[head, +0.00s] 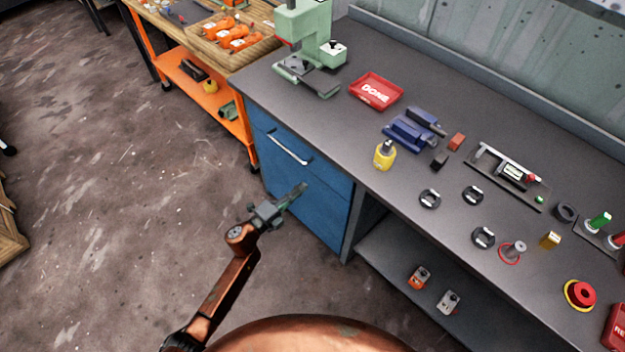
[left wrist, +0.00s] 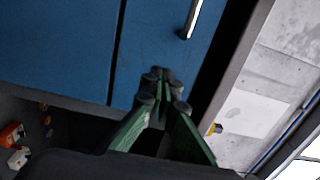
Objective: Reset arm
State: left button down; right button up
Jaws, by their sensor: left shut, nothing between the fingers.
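My left gripper (head: 295,192) is held out in front of the blue cabinet below the bench top, at about drawer height. Its fingers are together with nothing between them. In the left wrist view the green fingers (left wrist: 162,80) meet at their tips against a background of the blue cabinet front (left wrist: 65,50). Whether they touch the cabinet cannot be told. My right gripper is not in view.
The grey bench top (head: 330,130) carries a green press (head: 305,45), a red DONE tray (head: 376,90), a blue vise (head: 410,130), a yellow bottle (head: 384,155) and several black rings. An orange-framed workbench (head: 215,90) stands at the back left.

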pick_arm(q)
jog(key=shift+p+v, duration=0.35)
jog(key=shift+v, duration=2.3)
jog(key=shift+s+d, duration=0.1)
jog(key=shift+d, duration=0.05)
